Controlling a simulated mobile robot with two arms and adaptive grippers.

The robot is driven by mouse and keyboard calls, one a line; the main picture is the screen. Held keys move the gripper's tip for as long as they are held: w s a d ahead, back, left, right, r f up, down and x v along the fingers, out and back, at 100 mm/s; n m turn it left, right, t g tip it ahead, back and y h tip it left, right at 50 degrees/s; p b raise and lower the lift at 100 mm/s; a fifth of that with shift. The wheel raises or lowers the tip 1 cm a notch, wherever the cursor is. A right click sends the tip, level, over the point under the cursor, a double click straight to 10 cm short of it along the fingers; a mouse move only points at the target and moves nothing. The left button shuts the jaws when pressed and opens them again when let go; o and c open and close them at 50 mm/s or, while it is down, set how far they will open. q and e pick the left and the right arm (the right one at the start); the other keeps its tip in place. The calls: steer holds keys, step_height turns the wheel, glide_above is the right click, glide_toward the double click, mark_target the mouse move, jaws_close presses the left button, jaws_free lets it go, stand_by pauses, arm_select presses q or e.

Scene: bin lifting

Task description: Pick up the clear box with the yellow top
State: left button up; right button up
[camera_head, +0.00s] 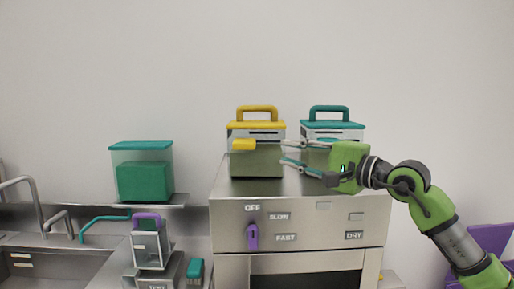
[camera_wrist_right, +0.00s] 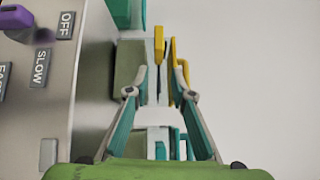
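The clear box with the yellow top (camera_head: 257,163) stands upright on the steel machine, with an arched yellow handle (camera_head: 257,108) and a yellow front latch (camera_head: 243,144). My right gripper (camera_head: 284,151) comes in from the right, its two fingers spread and pointing left at the box's right side. I cannot tell whether a fingertip touches the box. Nothing is held. My left gripper is not in view.
A similar teal-topped box (camera_head: 333,130) stands right behind my right gripper. The steel machine (camera_head: 300,215) has a purple lever in front. Left are a teal-lidded container (camera_head: 142,172) on a shelf, a purple-handled box (camera_head: 149,247) and a sink (camera_head: 50,265).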

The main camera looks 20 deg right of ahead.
mark_target(257, 141)
steer(key=w+a+p, duration=0.2)
steer(key=w+p, duration=0.2)
steer(key=w, duration=0.2)
steer(key=w+a+h+p, duration=0.1)
steer(key=w+a+p, duration=0.1)
steer(key=w+p, duration=0.2)
steer(key=x, duration=0.3)
steer(key=shift+w+d, duration=0.15)
steer(key=shift+d, duration=0.1)
steer(key=shift+d+r, duration=0.1)
steer(key=shift+d, duration=0.05)
jaws_close()
steer(key=shift+r, duration=0.25)
